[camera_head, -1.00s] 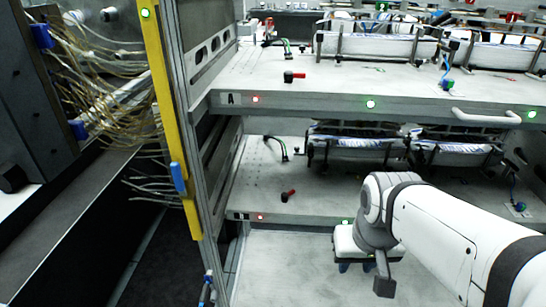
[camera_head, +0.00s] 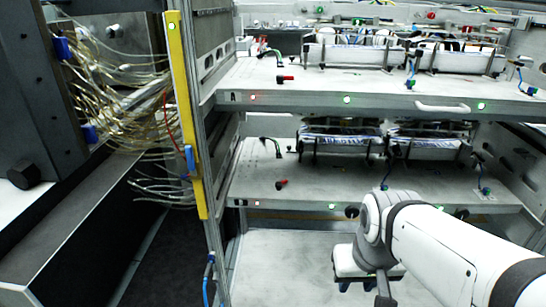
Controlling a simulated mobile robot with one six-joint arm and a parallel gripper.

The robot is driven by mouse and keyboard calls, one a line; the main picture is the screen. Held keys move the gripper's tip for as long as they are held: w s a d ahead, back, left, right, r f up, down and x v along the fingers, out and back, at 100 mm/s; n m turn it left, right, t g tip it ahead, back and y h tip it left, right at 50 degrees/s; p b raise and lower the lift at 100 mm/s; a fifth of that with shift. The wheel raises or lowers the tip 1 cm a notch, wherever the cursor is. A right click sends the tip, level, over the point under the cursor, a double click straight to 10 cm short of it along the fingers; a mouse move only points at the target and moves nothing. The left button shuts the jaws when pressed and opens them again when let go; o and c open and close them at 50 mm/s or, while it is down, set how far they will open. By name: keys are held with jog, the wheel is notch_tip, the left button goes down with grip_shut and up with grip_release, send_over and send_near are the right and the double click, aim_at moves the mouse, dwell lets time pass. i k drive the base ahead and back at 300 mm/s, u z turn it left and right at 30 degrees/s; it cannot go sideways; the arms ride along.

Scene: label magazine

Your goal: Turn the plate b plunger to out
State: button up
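Plate B is the lower shelf plate (camera_head: 330,182); its letter is too small to read clearly. Its plunger (camera_head: 282,183), a small handle with a red end and a black end, sits near the plate's left front, with the red end towards the upper right. My gripper (camera_head: 357,286) is low, in front of and below plate B's front edge, right of the plunger and well apart from it. Its two dark blue tips seem to hang apart with nothing between them. My wrist hides part of it.
Plate A (camera_head: 300,88) lies above with a similar red and black plunger (camera_head: 285,78) and a front handle (camera_head: 442,106). Both plates carry racks at the back. A yellow post (camera_head: 183,110) and cables (camera_head: 125,105) stand left. The floor-level surface (camera_head: 285,265) is clear.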

aim_at(278, 185)
jog(key=z, duration=0.1)
jog(key=i, duration=0.9)
jog(key=u, duration=0.05)
